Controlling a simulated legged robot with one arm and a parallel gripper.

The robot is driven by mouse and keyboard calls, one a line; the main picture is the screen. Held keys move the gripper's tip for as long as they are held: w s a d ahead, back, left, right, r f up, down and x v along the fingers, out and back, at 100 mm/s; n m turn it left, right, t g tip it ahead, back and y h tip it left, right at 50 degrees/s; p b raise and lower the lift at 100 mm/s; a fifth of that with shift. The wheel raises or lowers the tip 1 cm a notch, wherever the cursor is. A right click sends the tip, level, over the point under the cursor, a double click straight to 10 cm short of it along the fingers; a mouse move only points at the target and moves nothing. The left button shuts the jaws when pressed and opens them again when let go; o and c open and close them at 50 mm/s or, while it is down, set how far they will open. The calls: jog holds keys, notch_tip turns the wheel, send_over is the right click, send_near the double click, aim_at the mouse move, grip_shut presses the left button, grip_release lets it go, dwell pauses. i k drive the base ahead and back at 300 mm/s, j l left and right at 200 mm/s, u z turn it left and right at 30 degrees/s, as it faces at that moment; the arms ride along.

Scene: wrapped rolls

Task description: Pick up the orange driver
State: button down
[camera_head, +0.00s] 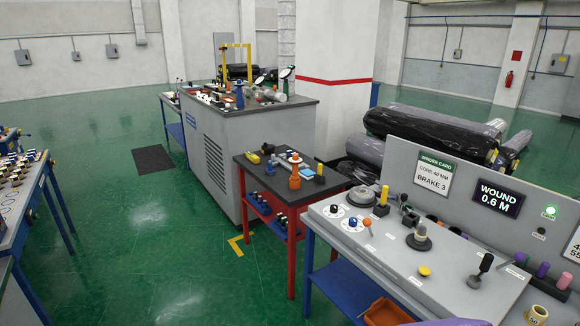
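An upright orange object (295,173) with a narrow neck and a wider base stands on the dark top of a small red-framed cart (258,181). It looks like the orange driver, but it is too small to be certain. Grey and blue items stand close behind it and to its right. My gripper does not show in this view.
The grey control console (455,262) with knobs and levers stands at right, close to the cart. A large grey cabinet (222,160) stands behind the cart. A blue-legged table (18,215) is at far left. The green floor (150,250) between is largely clear.

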aim_at(295, 176)
jog(key=i, duration=0.95)
jog(key=i+j+z, duration=0.25)
jog(key=i, duration=0.4)
jog(key=i+j+z, duration=0.25)
jog(key=i, duration=0.4)
jog(key=i+j+z, duration=0.25)
jog(key=i+j, duration=0.3)
